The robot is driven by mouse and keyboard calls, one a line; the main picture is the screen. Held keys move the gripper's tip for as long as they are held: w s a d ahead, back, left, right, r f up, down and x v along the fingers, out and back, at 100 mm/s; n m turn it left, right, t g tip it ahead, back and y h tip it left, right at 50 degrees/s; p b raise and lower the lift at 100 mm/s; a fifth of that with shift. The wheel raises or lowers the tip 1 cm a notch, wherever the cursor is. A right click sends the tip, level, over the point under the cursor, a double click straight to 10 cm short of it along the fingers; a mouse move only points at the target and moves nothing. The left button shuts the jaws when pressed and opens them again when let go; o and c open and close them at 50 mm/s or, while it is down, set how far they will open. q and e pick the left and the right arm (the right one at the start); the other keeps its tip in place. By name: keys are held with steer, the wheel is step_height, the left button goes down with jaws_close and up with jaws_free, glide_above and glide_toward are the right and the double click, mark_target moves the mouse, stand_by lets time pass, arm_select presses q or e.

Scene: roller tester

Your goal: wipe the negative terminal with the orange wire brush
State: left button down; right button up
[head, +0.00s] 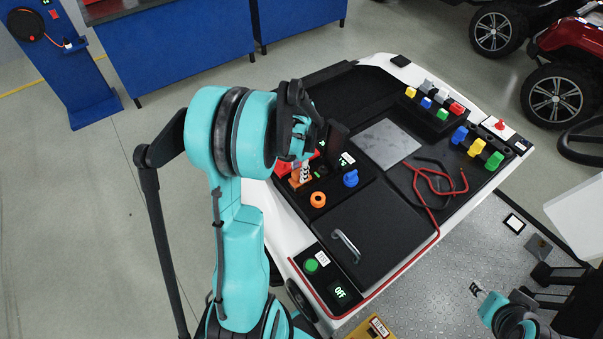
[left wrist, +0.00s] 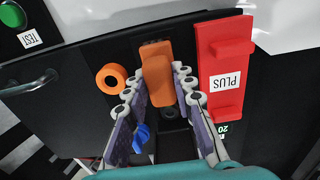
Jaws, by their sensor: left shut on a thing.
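My left gripper (left wrist: 157,85) is shut on the orange wire brush (left wrist: 158,62), with a finger along each side of it. In the head view, my left gripper (head: 303,165) is partly hidden by its own wrist, with the orange brush (head: 299,182) just below it, over the black panel. The brush's bristles cannot be made out. A red block labelled PLUS (left wrist: 225,65) is right of the brush in the left wrist view. I cannot make out the negative terminal. My right gripper (head: 478,290) is at the lower right, small and away from the panel.
An orange ring (head: 318,199) and a blue knob (head: 350,178) are close to the brush. A black lid with a handle (head: 346,245), a green button (head: 311,265) and a red cable (head: 437,183) share the tester's top. Coloured plugs (head: 477,148) stand at its right.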

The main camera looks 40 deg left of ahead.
arm_select(q)
steer(key=shift+w+a+f, duration=0.15)
steer(key=shift+a, duration=0.5)
steer(key=shift+s+d, duration=0.2)
steer(key=shift+d, duration=0.6)
steer(key=shift+s+d+b, duration=0.3)
steer(key=shift+d+b, duration=0.05)
steer(key=shift+d, duration=0.45)
steer(key=shift+w+a, duration=0.3)
steer(key=shift+a, duration=0.5)
steer(key=shift+w+a, duration=0.25)
steer(key=shift+a, duration=0.55)
steer(key=shift+s+d, duration=0.25)
steer(key=shift+d, duration=0.5)
steer(key=shift+s+d, duration=0.2)
steer(key=shift+d, duration=0.6)
steer(key=shift+w+a+b, duration=0.15)
steer(key=shift+a+b, duration=0.25)
steer(key=shift+a, duration=0.35)
steer(key=shift+w+a, duration=0.25)
steer(key=shift+a, duration=0.55)
steer(key=shift+s+d, duration=0.2)
steer(key=shift+d, duration=0.55)
steer(key=shift+s+d, duration=0.25)
steer(key=shift+d, duration=0.6)
